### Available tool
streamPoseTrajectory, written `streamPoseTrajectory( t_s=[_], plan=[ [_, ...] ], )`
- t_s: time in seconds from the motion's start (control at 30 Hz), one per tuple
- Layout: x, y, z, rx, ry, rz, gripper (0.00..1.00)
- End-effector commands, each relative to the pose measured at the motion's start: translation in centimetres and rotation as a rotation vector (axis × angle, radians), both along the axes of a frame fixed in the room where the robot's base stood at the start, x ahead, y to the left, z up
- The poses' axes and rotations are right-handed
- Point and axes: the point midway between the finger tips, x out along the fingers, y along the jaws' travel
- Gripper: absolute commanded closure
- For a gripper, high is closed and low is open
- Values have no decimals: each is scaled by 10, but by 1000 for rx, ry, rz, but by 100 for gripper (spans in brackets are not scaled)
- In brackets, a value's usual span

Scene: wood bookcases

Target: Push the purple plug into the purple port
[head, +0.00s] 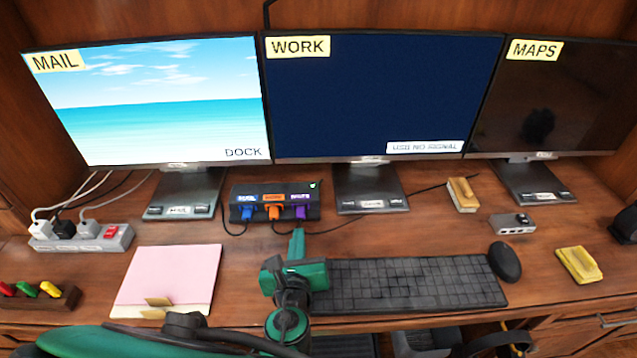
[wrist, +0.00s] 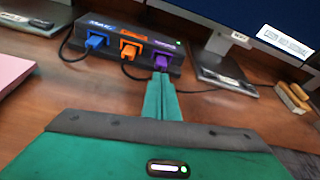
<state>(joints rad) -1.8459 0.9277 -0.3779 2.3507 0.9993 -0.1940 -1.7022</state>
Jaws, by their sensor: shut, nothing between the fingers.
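The purple plug (head: 300,213) is at the right end of the front of a black dock (head: 246,190), under a purple label. It also shows in the wrist view (wrist: 161,62), at the dock's front face. The purple port is hidden behind the plug, and I cannot tell how deep the plug sits. My green gripper (head: 297,233) points at the dock from the front. In the wrist view its closed fingertips (wrist: 160,76) are just in front of the purple plug; I cannot tell whether they touch it. Nothing is held between them.
A blue plug (head: 247,212) and an orange plug (head: 273,212) are in the dock to the left, with black cables. A keyboard (head: 410,284) lies right of my gripper and a pink pad (head: 170,275) left. Monitor stands (head: 368,185) flank the dock. The middle monitor (head: 385,95) reads "USB NO SIGNAL".

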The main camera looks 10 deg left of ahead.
Motion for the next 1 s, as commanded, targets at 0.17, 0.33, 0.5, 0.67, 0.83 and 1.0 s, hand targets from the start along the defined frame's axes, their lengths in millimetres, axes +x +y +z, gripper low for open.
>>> streamPoseTrajectory(
  t_s=[0.17,0.33,0.5,0.67,0.83,1.0],
  plan=[
    [19,2,-5,1,-1,-3,100],
    [35,6,-11,1,0,-3,100],
    [44,7,-13,1,0,-2,100],
    [45,7,-14,1,0,-2,100],
    [45,7,-14,1,0,-2,100],
    [47,8,-14,2,0,-3,100]
  ],
)
